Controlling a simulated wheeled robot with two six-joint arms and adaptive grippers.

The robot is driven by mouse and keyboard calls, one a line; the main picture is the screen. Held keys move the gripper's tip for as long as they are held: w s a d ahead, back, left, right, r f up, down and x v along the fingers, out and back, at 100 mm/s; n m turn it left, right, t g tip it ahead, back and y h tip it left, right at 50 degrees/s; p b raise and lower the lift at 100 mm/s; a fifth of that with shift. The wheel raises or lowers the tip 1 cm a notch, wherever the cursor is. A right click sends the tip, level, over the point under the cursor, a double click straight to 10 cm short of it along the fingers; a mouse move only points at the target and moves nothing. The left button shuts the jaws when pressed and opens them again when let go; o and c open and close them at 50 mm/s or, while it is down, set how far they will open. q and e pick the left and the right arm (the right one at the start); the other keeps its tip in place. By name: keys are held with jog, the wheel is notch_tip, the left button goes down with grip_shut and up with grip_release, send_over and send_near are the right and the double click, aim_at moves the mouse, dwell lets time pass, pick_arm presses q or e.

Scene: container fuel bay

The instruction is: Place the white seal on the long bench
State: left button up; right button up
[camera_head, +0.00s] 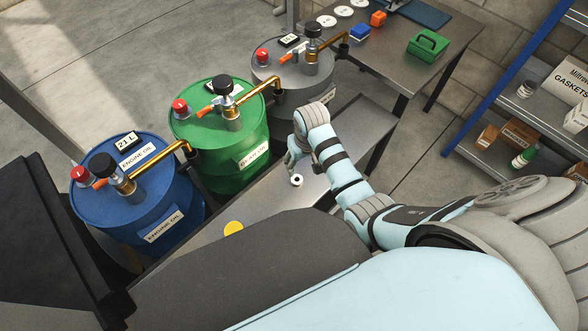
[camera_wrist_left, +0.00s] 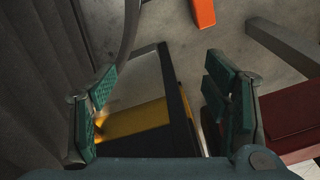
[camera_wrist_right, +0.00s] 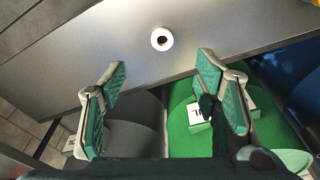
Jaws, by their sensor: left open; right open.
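The white seal (camera_head: 297,180), a small ring with a dark hole, lies flat on a long grey bench surface (camera_head: 205,243) in front of the drums. It also shows in the right wrist view (camera_wrist_right: 162,39), ahead of the fingertips. My right gripper (camera_head: 291,166) is just beside the seal on its drum side. In the right wrist view it is open and empty (camera_wrist_right: 163,68), apart from the seal. My left gripper is outside the head view. In the left wrist view it is open (camera_wrist_left: 157,82), with nothing between its fingers.
Blue (camera_head: 135,200), green (camera_head: 215,150) and grey (camera_head: 285,85) drums with pumps stand along the bench. A yellow disc (camera_head: 233,228) lies on it. A back table (camera_head: 465,35) holds white discs, small boxes and a green carrier (camera_head: 428,45). A blue-framed shelf (camera_head: 500,100) stands right.

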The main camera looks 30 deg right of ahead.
jog(key=b, duration=0.5)
send_over(297, 179)
jog(key=s, duration=0.2)
notch_tip(297, 179, down, 8)
jog(key=shift+f, duration=0.1)
jog(key=f+b, duration=0.1)
jog(key=f, duration=0.1)
jog(key=w+f+b, duration=0.1)
jog(key=f+b, duration=0.1)
jog(key=shift+w+a+f, duration=0.1)
jog(key=shift+w, duration=0.1)
jog(key=shift+w+f, duration=0.1)
jog(key=shift+f, duration=0.4)
pick_arm(q)
notch_tip(297, 179, down, 9)
jog(key=a, duration=0.1)
jog(key=shift+s+a+r, duration=0.15)
jog(key=shift+s+r, duration=0.05)
jog(key=shift+s, duration=0.2)
pick_arm(e)
jog(key=shift+r, duration=0.15)
jog(key=c, duration=1)
